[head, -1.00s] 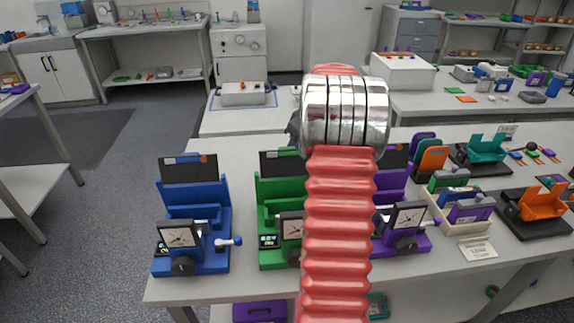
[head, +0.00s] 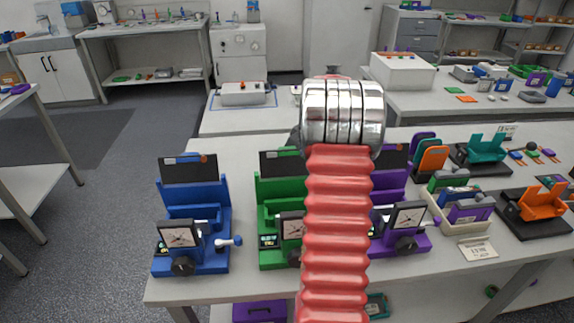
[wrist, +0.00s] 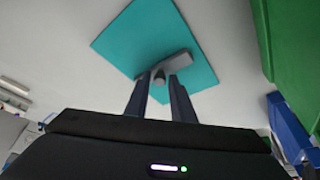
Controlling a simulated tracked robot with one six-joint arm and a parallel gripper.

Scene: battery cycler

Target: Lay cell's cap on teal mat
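In the wrist view a flat teal mat (wrist: 199,45) lies on a pale surface beyond my gripper. A grey bar-shaped piece with a small round knob, apparently the cell's cap (wrist: 180,62), shows in front of the mat. Whether it touches the mat is unclear. The two dark fingers of my gripper (wrist: 159,78) reach toward it, with the knob between their tips. A grip on the knob cannot be made out. In the head view my own arm hides the gripper, the cap and this mat.
The near bench holds a blue cycler station (head: 192,240), a green one (head: 270,215) and a purple one (head: 392,190). To their right are a cream bin (head: 460,225), an orange holder (head: 543,204) and a teal holder (head: 484,153). Green (wrist: 290,45) and blue (wrist: 289,128) structures stand at right in the wrist view.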

